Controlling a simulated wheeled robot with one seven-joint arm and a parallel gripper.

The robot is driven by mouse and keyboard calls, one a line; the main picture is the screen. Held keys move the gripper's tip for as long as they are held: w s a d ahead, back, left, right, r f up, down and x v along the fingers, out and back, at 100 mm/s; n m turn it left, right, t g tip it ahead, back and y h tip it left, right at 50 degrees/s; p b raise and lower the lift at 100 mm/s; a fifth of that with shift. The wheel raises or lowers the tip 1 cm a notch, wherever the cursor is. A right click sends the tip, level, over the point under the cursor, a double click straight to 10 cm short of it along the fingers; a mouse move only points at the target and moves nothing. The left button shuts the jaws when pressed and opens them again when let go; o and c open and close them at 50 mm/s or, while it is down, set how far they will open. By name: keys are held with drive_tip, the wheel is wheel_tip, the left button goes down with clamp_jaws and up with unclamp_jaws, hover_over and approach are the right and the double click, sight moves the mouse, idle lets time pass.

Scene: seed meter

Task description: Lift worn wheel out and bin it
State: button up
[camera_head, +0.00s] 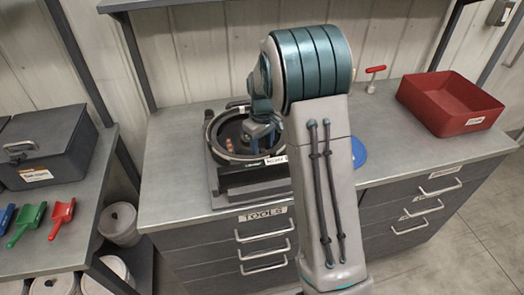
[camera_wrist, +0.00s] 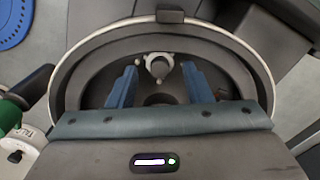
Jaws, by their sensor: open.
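The seed meter (camera_head: 212,160) stands on the bench with its round, pale-rimmed housing open upward. In the wrist view the housing rim (camera_wrist: 62,75) surrounds a dark interior (camera_wrist: 95,82). A small pale ring-shaped hub (camera_wrist: 159,67) shows inside; I cannot tell the worn wheel apart from the dark interior. My gripper (camera_wrist: 160,72) is open, its two blue fingers over the interior on either side of the hub. In the head view my gripper (camera_head: 262,133) is over the housing, partly hidden by my arm. A red open-topped bin (camera_head: 450,110) stands at the right of the bench.
A blue disc with holes (camera_wrist: 12,22) lies beside the meter; it also shows in the head view (camera_head: 359,152), right of my arm. A red T-handled tool (camera_head: 374,71) stands behind. The left table holds a grey case (camera_head: 45,145) and coloured scoops (camera_head: 28,222).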

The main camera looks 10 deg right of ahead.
drive_tip(key=shift+f, duration=0.45)
clamp_jaws()
wheel_tip(320, 180, up, 10)
drive_tip(key=b, duration=0.1)
idle(0.3)
drive_tip(key=shift+r, duration=0.1)
wheel_tip(320, 180, up, 7)
drive_tip(key=p, duration=0.5)
hover_over(262, 149)
drive_tip(key=shift+s, duration=0.1)
idle(0.7)
